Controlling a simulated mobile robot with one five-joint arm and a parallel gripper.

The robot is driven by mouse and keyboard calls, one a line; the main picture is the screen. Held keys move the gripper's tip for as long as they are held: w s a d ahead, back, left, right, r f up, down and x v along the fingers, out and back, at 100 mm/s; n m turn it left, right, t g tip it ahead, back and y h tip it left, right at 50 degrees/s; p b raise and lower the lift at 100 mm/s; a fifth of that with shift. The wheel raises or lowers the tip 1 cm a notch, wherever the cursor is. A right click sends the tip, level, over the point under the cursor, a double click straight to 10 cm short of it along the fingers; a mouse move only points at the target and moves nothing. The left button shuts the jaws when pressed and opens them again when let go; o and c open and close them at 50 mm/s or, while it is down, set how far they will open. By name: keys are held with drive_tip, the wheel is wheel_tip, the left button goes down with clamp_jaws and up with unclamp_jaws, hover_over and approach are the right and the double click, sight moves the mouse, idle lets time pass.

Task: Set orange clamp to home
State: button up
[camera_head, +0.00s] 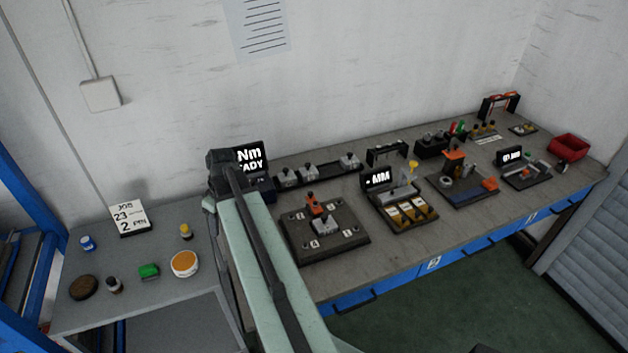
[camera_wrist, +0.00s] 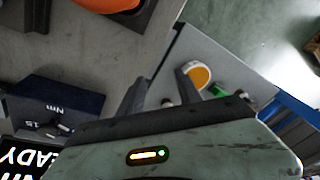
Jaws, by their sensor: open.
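A grey metal block (camera_head: 325,224) sits just in front of the clamp on the same plate. An orange shape on a dark base (camera_wrist: 108,4) is cut off at the top of the wrist view; it may be the clamp. My gripper (camera_wrist: 160,88) is open and empty, its two dark fingers apart. In the head view my arm's end is left of the plate, near the Nm display, apart from the clamp; its fingertips are hard to make out there.
The Nm display (camera_head: 251,158) stands close behind my arm's end. A grey side table (camera_head: 205,240) at the left holds a white-and-orange tub (camera_head: 184,264) and a green block (camera_head: 149,271). A digital gauge station (camera_head: 378,180) stands right of the plate. A red bin (camera_head: 568,147) is far right.

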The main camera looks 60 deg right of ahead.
drive_tip(key=s+d+r+t+p, duration=0.15)
drive_tip(key=s+d, duration=0.25)
drive_tip(key=d, duration=0.4)
drive_tip(key=s+d+r+p, duration=0.1)
drive_tip(key=s+d+r, duration=0.25)
drive_tip(key=d, duration=0.55)
drive_tip(key=n+t+h+p, duration=0.1)
drive_tip(key=t+p, duration=0.1)
approach(311, 193)
drive_tip(key=shift+g, duration=0.35)
drive_tip(key=b+x, duration=0.7)
drive_tip(key=x, duration=0.1)
drive_tip(key=shift+w+b, duration=0.2)
drive_tip(key=shift+b, duration=0.2)
drive_tip(key=shift+r, duration=0.2)
clamp_jaws()
